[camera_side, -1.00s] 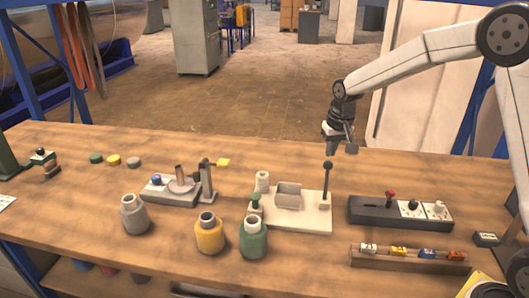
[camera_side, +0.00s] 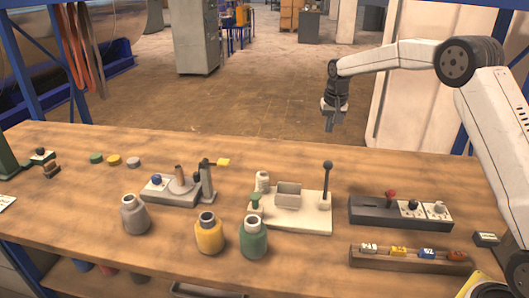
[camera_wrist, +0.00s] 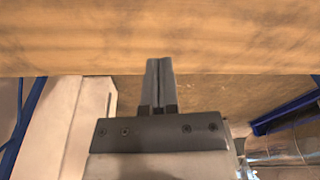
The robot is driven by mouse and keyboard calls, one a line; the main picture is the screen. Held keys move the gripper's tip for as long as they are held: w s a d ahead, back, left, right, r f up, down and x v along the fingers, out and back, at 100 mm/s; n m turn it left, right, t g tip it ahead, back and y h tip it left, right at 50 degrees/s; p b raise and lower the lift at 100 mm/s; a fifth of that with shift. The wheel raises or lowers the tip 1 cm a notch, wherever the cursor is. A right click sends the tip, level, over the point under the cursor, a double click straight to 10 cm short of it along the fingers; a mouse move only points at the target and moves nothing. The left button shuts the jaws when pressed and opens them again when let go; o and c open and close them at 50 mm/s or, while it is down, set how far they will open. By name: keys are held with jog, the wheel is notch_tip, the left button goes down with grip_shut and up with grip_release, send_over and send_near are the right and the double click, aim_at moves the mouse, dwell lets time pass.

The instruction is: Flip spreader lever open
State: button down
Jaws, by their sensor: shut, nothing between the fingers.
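A cream base plate (camera_side: 290,222) lies on the bench, right of centre in the side view. An upright lever with a dark round knob (camera_side: 327,166) stands at its right end; it looks like the spreader lever. A grey open-topped box (camera_side: 288,195), a pale spool (camera_side: 262,181) and a green-topped post (camera_side: 255,201) are also on the plate. My gripper (camera_side: 331,128) points down, shut and empty, above the knob in the picture and apart from it. In the wrist view, its fingers (camera_wrist: 159,80) are together over bare wood; the lever is out of that view.
A dark block with a red knob (camera_side: 391,194) and a rack of small coloured pieces (camera_side: 410,260) stand to the right. Grey, yellow (camera_side: 209,234) and green bottles (camera_side: 253,238) stand in front. A grey fixture (camera_side: 180,188) is left. The bench behind the plate is clear.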

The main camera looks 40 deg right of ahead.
jog(key=shift+f, duration=0.1)
send_over(326, 180)
jog(key=w+d, duration=0.3)
jog(key=w, duration=0.1)
notch_tip(326, 180, down, 9)
jog(key=shift+d, duration=0.2)
dwell(0.5)
jog(key=shift+s, duration=0.1)
